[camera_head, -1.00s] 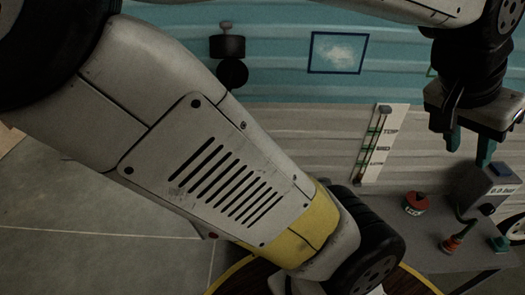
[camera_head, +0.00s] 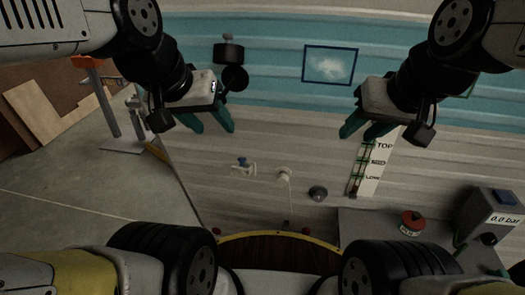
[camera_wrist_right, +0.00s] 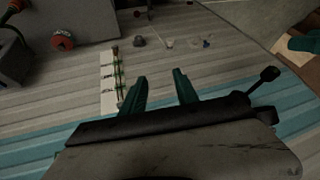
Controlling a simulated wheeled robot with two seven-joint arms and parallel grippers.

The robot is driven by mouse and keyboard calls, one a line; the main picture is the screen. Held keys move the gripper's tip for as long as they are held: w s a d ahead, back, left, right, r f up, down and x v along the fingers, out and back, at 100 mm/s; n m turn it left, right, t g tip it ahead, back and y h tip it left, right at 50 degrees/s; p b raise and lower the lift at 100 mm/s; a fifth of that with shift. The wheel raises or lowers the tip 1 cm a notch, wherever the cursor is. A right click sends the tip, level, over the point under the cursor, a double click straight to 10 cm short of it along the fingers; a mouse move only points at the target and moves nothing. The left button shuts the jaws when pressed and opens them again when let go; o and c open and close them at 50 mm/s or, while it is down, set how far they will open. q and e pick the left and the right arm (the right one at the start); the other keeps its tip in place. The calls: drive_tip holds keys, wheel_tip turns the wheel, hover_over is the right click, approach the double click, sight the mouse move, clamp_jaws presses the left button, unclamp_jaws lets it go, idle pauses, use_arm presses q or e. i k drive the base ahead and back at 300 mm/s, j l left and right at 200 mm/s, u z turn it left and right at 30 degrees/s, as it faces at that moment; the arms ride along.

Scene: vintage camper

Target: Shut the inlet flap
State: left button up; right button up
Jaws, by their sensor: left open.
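On the camper's lower wall are a small white round fitting (camera_head: 283,174) with a thin line hanging below it, a grey domed fitting (camera_head: 318,192) and a blue-and-white tap (camera_head: 243,167). They also show small in the right wrist view: white fitting (camera_wrist_right: 169,43), grey dome (camera_wrist_right: 139,41). I cannot tell for sure which is the inlet flap, or whether a flap stands open. My left gripper (camera_head: 211,126) is open and empty, up and left of the fittings. My right gripper (camera_head: 358,134) is open and empty, up and right of them; its parted fingers show in the wrist view (camera_wrist_right: 158,88).
A level gauge strip (camera_head: 371,168) is on the wall near my right gripper. A grey bench (camera_head: 370,225) at lower right holds a red knob (camera_head: 411,221) and a pressure box (camera_head: 492,214). Wooden boards (camera_head: 60,100) stand at left.

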sight(241, 166)
drive_tip(key=u, duration=0.5)
drive_tip(key=k+j+u, duration=0.1)
drive_tip(key=j, duration=0.25)
drive_tip(key=k+j+u, duration=0.1)
drive_tip(key=j, duration=0.25)
drive_tip(key=k+j, duration=0.2)
drive_tip(key=j, duration=0.15)
drive_tip(key=k+j+u, duration=0.15)
drive_tip(key=j, duration=0.2)
